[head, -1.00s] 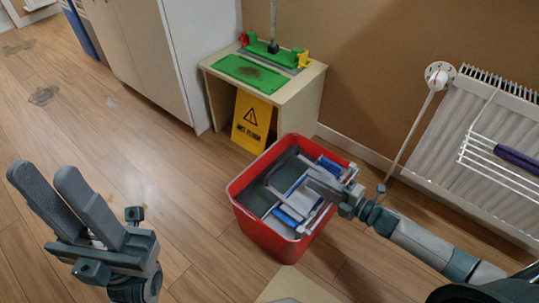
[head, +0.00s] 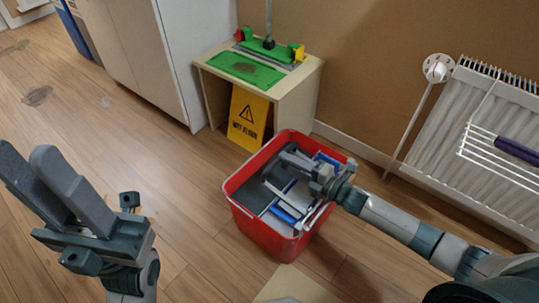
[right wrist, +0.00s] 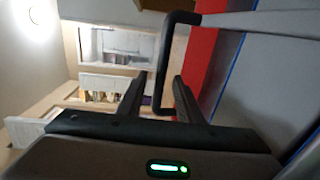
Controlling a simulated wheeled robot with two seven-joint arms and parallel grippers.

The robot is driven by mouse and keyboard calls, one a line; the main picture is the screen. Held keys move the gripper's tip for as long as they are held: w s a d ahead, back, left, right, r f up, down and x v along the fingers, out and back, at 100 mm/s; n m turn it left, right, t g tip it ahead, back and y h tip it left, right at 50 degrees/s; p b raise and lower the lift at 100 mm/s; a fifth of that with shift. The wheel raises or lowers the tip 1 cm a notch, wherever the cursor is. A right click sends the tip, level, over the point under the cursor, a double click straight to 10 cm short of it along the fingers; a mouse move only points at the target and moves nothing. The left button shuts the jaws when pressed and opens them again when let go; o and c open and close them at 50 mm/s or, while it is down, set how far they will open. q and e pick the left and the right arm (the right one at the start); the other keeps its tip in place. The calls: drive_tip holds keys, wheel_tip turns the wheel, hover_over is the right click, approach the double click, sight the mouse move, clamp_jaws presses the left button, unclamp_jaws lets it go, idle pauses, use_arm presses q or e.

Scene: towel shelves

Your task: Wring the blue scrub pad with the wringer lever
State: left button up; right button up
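The red bucket (head: 262,225) stands on the floor in the head view. Inside it is a wringer with white and grey bars and blue parts (head: 287,215); I cannot tell which blue part is the scrub pad. My right gripper (head: 292,158) is over the bucket's inside. In the right wrist view its fingers (right wrist: 160,92) are apart, with a dark bent bar (right wrist: 164,60), apparently the lever handle, between them and a gap on each side. My left gripper (head: 28,155) is empty, its fingers apart, over the floor at the left.
A small table (head: 292,92) with a green board (head: 245,67) stands behind the bucket, a yellow wet-floor sign (head: 248,118) leaning at its front. A radiator (head: 440,125) with a rack is at the right. The floor at left is clear, with dark stains (head: 36,96).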

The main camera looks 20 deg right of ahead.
drive_tip(key=b+x, duration=0.2)
drive_tip(key=x, duration=0.6)
drive_tip(key=shift+s, duration=0.1)
clamp_jaws()
